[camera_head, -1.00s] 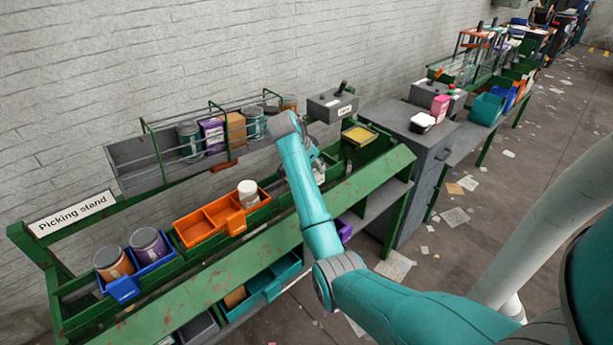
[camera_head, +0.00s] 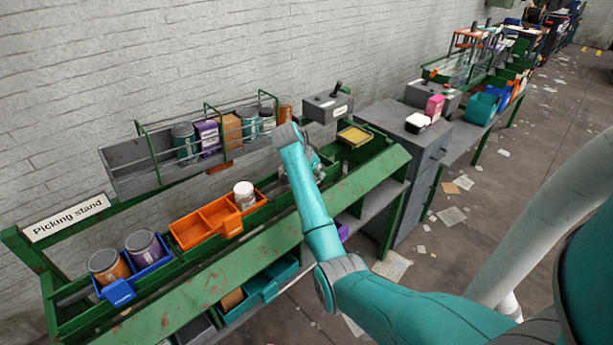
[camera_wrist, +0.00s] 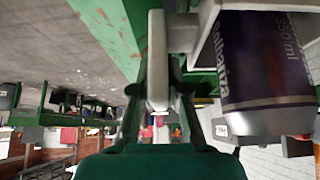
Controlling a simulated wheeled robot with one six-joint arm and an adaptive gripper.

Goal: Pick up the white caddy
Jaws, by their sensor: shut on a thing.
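In the wrist view, my gripper (camera_wrist: 160,98) has its two dark fingers on either side of a narrow white bar. The bar belongs to a white piece, the part of the white caddy (camera_wrist: 157,55) that shows, and my gripper is shut on it. A purple can (camera_wrist: 262,65) marked "350 ml" is close on the right side of that picture; whether it stands in the caddy I cannot tell. In the head view, my gripper (camera_head: 314,165) is mostly hidden behind my teal arm, above the right part of the green picking stand (camera_head: 260,235). The caddy cannot be made out clearly there.
An orange divided bin (camera_head: 202,232) holds a white tub (camera_head: 244,194). A blue bin (camera_head: 119,293) holds two cans. A wire-fronted rack (camera_head: 130,168) with several cans runs along the wall. A yellow tray (camera_head: 354,136) and grey cabinet (camera_head: 390,125) are to the right.

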